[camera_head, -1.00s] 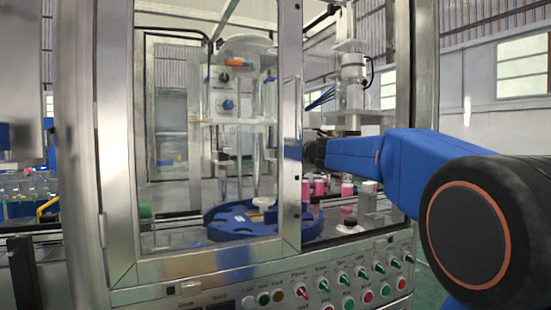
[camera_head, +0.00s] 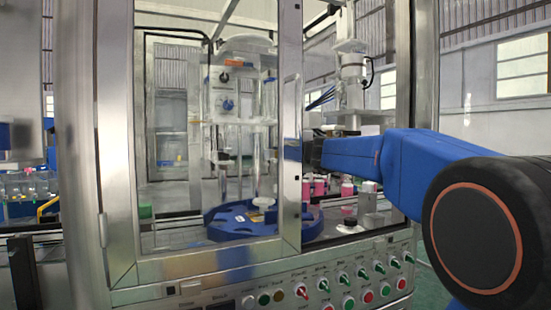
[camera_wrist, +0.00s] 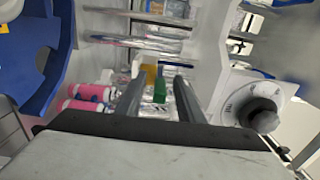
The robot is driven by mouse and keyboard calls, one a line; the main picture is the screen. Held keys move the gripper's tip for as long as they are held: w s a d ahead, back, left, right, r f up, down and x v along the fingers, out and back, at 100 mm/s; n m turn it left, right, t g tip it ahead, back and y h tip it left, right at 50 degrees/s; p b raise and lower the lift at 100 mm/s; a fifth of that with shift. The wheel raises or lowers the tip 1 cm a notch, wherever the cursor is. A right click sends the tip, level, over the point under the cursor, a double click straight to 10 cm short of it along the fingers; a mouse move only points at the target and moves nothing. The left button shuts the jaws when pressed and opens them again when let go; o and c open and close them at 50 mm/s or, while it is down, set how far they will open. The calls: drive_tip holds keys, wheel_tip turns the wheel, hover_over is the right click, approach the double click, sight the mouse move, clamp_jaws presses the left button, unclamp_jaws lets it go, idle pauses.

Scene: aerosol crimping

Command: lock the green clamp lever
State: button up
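A small green piece (camera_wrist: 160,91), which looks like the clamp lever, shows in the wrist view. It appears in the gap between the fingertips of my gripper (camera_wrist: 158,88). The two dark fingers are apart, and I cannot tell whether either touches the green piece or how far beyond them it lies. A yellow part (camera_wrist: 149,73) is just behind it. In the head view my blue arm reaches in from the right, and the fingers are hidden behind the machine's upright post (camera_head: 291,130). I cannot make out the lever there.
Pink bottles (camera_wrist: 88,93) stand left of my fingers in the wrist view, near a blue curved guide (camera_wrist: 45,85). A grey-black knob (camera_wrist: 258,110) is close on the right. The blue rotary table (camera_head: 238,225) and button panel (camera_head: 330,285) are below.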

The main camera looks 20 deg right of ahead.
drive_tip(key=s, duration=0.6)
drive_tip(key=shift+s+d, duration=0.15)
drive_tip(key=shift+s, duration=0.1)
idle(0.3)
idle(0.4)
